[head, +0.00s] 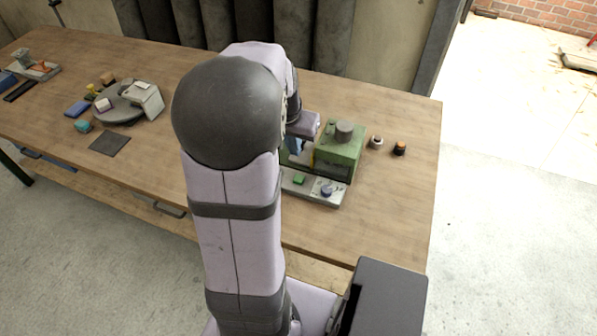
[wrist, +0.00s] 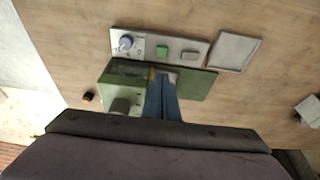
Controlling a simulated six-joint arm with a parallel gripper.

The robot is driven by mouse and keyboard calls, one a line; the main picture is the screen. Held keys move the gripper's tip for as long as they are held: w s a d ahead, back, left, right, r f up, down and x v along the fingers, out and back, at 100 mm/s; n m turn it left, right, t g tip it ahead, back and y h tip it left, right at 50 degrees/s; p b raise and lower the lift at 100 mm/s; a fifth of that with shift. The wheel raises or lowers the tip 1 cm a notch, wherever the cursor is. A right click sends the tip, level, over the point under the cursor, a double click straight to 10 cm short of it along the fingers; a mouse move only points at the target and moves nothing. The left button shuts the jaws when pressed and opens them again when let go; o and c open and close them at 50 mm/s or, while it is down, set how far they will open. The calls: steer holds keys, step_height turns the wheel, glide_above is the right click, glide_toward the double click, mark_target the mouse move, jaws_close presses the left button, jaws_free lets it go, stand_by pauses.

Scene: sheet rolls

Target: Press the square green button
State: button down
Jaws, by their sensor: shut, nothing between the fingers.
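The square green button (wrist: 162,51) sits on a light grey control panel (wrist: 143,52), between a round blue knob (wrist: 126,43) and a grey button (wrist: 190,55). In the head view my arm partly hides the gripper (head: 294,146) and the panel's left part.
A flat grey tray (wrist: 235,50) lies beside the panel. A round turntable (head: 122,108) with small blocks is farther left on the wooden table (head: 395,205).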

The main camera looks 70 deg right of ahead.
steer(key=shift+f, duration=0.15)
steer(key=p, duration=0.2)
glide_above(300, 177)
steer(key=a, duration=0.1)
step_height(300, 177, down, 12)
steer(key=shift+a, duration=0.15)
steer(key=shift+f, duration=0.7)
steer(key=shift+f, duration=0.1)
